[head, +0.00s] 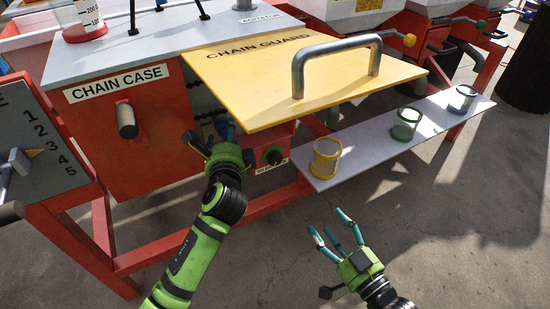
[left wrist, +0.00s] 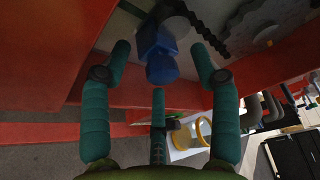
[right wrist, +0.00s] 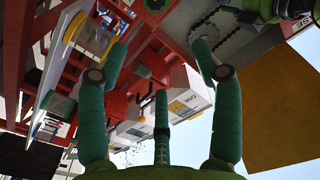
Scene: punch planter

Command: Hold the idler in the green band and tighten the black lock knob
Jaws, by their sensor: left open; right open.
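The blue idler part (head: 223,126) shows in the head view under the yellow chain guard, partly hidden by my left gripper (head: 212,138). In the left wrist view the blue idler (left wrist: 160,65) lies just beyond and between my open left fingertips (left wrist: 160,65), with no clear contact. A dark round knob with some green (head: 274,156) sits on the red frame right of my left gripper. I cannot tell whether it is the black lock knob. The green band cannot be made out. My right gripper (head: 338,228) is open and empty over the floor, in front of the bench.
The yellow chain guard (head: 290,75) with its grey handle (head: 338,55) overhangs the left gripper. A pale shelf (head: 370,143) holds a yellow-rimmed cup (head: 326,160), a green one (head: 406,124) and a blue one (head: 462,98). The floor around my right gripper is clear.

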